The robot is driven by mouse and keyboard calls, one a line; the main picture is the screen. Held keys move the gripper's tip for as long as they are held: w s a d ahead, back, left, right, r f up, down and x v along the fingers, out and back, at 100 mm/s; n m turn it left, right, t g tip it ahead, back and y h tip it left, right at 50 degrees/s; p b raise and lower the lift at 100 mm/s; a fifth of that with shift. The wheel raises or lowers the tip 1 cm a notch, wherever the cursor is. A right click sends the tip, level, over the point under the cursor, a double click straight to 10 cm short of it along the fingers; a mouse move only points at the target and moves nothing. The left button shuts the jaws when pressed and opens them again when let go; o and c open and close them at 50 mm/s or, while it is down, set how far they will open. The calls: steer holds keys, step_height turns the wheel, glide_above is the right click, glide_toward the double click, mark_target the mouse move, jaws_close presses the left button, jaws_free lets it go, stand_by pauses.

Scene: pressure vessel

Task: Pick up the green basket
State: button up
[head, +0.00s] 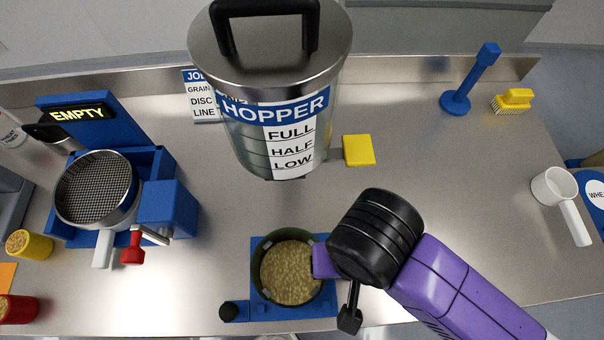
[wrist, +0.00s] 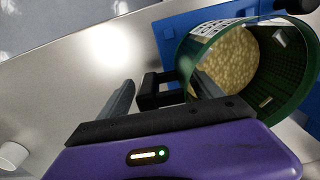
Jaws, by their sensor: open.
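The green basket (head: 284,236) stands on a blue base at the front edge of the counter, filled with pale grain. In the wrist view the basket (wrist: 296,98) is at the upper right, with a black bracket-like handle (wrist: 150,94) on its near side. My gripper (wrist: 160,92) is open, with its two grey fingers on either side of the handle. The right finger overlaps the basket's rim; contact cannot be told. In the head view my gripper (head: 322,262) is at the basket's right side, its fingers mostly hidden.
A clear hopper (head: 270,130) stands behind the basket. A sieve (head: 97,188) in a blue holder marked EMPTY is at left. A yellow block (head: 358,150), blue post (head: 456,103), yellow brush (head: 513,101) and white scoop (head: 555,190) sit farther right. The counter's right-centre is clear.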

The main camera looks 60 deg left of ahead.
steer(key=shift+f, duration=0.9)
steer(key=shift+c, duration=0.2)
jaws_close()
steer(key=shift+r, duration=0.15)
